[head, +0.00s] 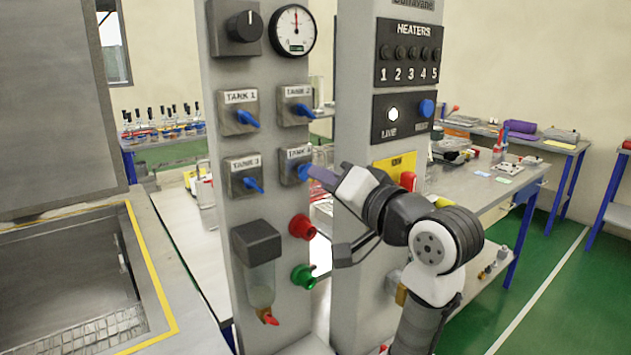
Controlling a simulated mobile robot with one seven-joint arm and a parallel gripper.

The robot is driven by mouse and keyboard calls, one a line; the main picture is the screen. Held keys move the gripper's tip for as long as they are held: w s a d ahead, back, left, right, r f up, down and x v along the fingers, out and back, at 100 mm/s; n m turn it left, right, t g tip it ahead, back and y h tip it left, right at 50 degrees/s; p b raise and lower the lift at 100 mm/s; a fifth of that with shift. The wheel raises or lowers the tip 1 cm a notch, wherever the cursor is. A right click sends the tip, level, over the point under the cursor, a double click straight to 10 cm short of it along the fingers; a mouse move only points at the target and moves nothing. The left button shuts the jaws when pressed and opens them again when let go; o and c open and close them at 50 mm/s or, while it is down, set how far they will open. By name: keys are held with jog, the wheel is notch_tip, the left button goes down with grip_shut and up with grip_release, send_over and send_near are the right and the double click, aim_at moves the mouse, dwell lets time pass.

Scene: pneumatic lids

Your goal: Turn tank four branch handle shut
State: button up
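The tank four valve (289,168) is the lower right of the grey branch valves on the panel; its label is partly hidden. Its blue handle (304,173) shows only in part, as my gripper covers its right end. My gripper (316,175) reaches in from the right, with its fingertips at the handle. I cannot tell whether the fingers touch the handle or are closed on it. The handle's exact angle is hidden.
Blue handles of tank 1 (247,119), tank 2 (303,110) and tank 3 (254,185) sit close by. A red knob (301,227) and a green knob (303,276) stick out below. The heaters panel (408,52) stands right, behind my arm.

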jog(key=b+v, duration=0.2)
jog(key=v, duration=0.7)
jog(key=shift+s+d, duration=0.2)
jog(key=shift+s, duration=0.05)
